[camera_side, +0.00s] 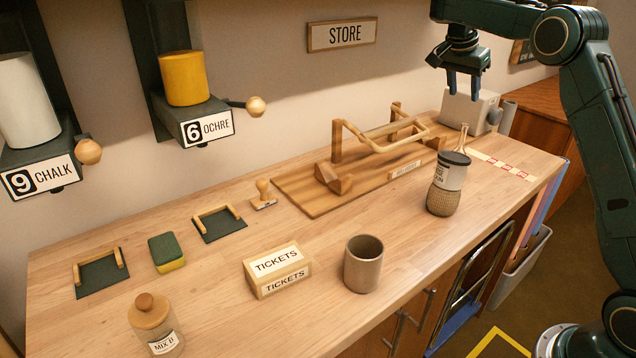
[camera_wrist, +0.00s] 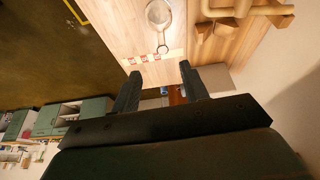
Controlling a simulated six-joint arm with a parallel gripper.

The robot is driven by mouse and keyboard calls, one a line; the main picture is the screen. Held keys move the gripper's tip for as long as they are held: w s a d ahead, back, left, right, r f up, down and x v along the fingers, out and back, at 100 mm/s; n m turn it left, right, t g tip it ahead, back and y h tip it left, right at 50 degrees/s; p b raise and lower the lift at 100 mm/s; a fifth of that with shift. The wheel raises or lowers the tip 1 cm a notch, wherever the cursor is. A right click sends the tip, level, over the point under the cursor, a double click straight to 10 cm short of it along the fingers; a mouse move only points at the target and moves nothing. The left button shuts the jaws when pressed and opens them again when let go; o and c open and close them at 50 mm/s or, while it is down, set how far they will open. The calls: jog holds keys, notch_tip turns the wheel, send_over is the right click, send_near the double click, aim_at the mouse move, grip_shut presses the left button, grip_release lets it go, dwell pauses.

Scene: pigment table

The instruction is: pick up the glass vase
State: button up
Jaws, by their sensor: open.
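The glass vase appears to be the clear narrow-necked piece (camera_side: 463,137) in the side view. Its neck rises behind a dark-lidded jar (camera_side: 449,178), which hides most of its body. In the wrist view, what looks like the vase (camera_wrist: 160,15) shows at the top, with its rounded body near the frame edge and its neck toward my fingers. My gripper (camera_side: 463,88) is open and empty, fingers down, above the far right of the bench. It also shows in the wrist view (camera_wrist: 160,72), with a clear gap between the fingers. Nothing touches it.
A wooden rack (camera_side: 375,145) on a board stands left of the jar. A grey box (camera_side: 468,108) is near my gripper. A brown cup (camera_side: 363,264), a tickets box (camera_side: 277,270) and a corked jar (camera_side: 155,325) stand nearer. The bench's front edge lies close to the dark-lidded jar.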

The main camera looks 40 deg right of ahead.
aim_at(463, 126)
jog(key=shift+w+d+f+m, duration=0.2)
jog(key=shift+d+f+m, duration=0.15)
jog(key=shift+f, duration=0.2)
jog(key=shift+f, duration=0.1)
jog(key=shift+x, duration=4.2)
jog(key=shift+s+f, duration=0.1)
jog(key=shift+x, duration=2.5)
jog(key=shift+a, duration=0.1)
